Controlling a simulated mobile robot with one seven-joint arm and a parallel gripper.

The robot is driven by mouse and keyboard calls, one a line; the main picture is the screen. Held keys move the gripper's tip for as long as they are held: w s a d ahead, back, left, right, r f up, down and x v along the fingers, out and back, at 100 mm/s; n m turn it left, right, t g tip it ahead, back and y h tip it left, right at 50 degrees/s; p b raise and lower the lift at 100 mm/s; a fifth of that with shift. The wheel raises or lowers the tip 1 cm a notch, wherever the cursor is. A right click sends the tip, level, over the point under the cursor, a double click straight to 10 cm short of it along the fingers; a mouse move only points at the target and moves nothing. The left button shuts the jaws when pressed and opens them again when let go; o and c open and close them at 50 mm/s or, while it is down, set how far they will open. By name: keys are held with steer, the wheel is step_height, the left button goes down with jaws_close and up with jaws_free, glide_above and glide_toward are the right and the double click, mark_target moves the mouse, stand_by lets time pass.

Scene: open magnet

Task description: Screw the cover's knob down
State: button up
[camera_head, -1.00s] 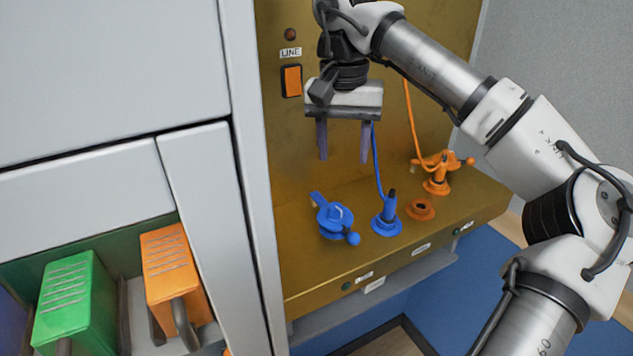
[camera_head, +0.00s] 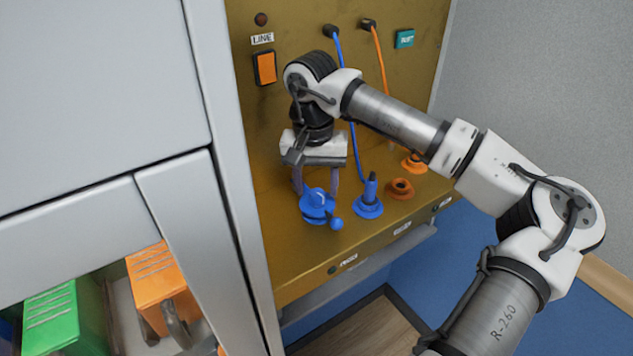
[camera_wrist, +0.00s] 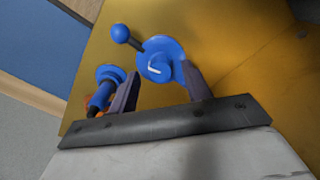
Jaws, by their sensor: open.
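The blue cover (camera_head: 316,207) sits on the brass ledge, with a round top and a ball-ended arm (camera_head: 337,224) pointing toward the front right. My gripper (camera_head: 315,187) is open and points down over the cover, its fingers on either side of it. In the wrist view, the cover's round blue top (camera_wrist: 160,60) with a white mark shows between and just beyond the open fingers (camera_wrist: 160,78). The right finger looks very close to its edge; I cannot tell whether they touch.
A blue plug (camera_head: 369,195) with a cable stands just right of my gripper. An orange socket (camera_head: 400,188) and orange fitting (camera_head: 413,162) are farther right, the fitting partly behind my arm. An orange switch (camera_head: 265,68) is on the back panel. A grey cabinet post (camera_head: 225,180) stands left.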

steer(key=shift+f, duration=0.8)
steer(key=shift+c, duration=0.4)
steer(key=c, duration=0.9)
